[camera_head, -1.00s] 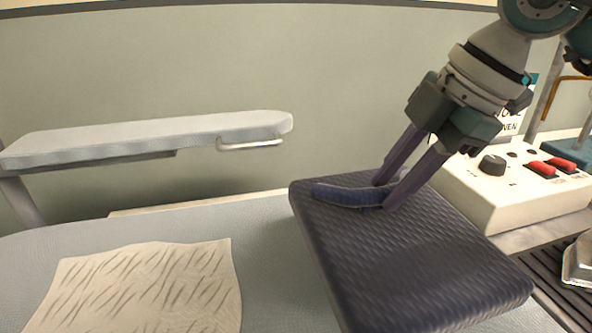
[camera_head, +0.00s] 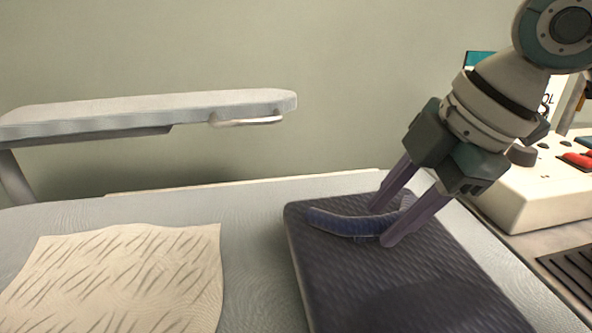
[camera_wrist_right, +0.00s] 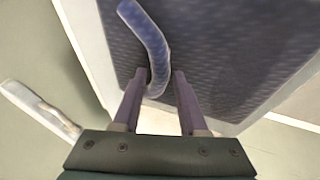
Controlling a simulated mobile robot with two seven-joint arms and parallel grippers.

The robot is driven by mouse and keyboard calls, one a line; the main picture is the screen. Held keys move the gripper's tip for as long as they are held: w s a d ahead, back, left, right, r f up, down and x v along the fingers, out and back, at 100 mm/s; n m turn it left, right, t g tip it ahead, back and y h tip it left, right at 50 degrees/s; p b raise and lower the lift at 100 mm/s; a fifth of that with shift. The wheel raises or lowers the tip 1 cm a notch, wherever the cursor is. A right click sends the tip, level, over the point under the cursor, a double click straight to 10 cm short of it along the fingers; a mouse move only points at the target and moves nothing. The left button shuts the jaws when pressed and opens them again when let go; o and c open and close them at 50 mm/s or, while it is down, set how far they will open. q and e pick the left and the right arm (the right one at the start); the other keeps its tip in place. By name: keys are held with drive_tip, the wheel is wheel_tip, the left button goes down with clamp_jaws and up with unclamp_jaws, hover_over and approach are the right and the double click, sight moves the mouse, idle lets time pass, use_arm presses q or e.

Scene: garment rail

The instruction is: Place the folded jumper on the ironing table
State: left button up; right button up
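The folded jumper (camera_head: 340,270) is a dark navy knitted slab with a raised curved collar (camera_head: 345,224) at its far end. It lies flat on the grey ironing table (camera_head: 255,215), toward the right side. My right gripper (camera_head: 383,226) points down at the jumper's far end. Its two purple fingers stand apart beside the right end of the collar. In the right wrist view the collar (camera_wrist_right: 150,45) ends between the spread fingertips (camera_wrist_right: 160,75), close to one finger; contact cannot be told. The jumper's near end is cut off by the frame. My left gripper is not in view.
A cream patterned cloth (camera_head: 120,275) lies on the table at left. A narrow padded board (camera_head: 150,112) with a metal loop (camera_head: 245,121) stands behind at left. A white control box (camera_head: 550,190) with red switches stands at right. Bare table shows between cloth and jumper.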

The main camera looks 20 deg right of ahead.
drive_tip(key=shift+o, duration=1.2)
drive_tip(key=p+v, duration=0.1)
drive_tip(key=v, duration=1.1)
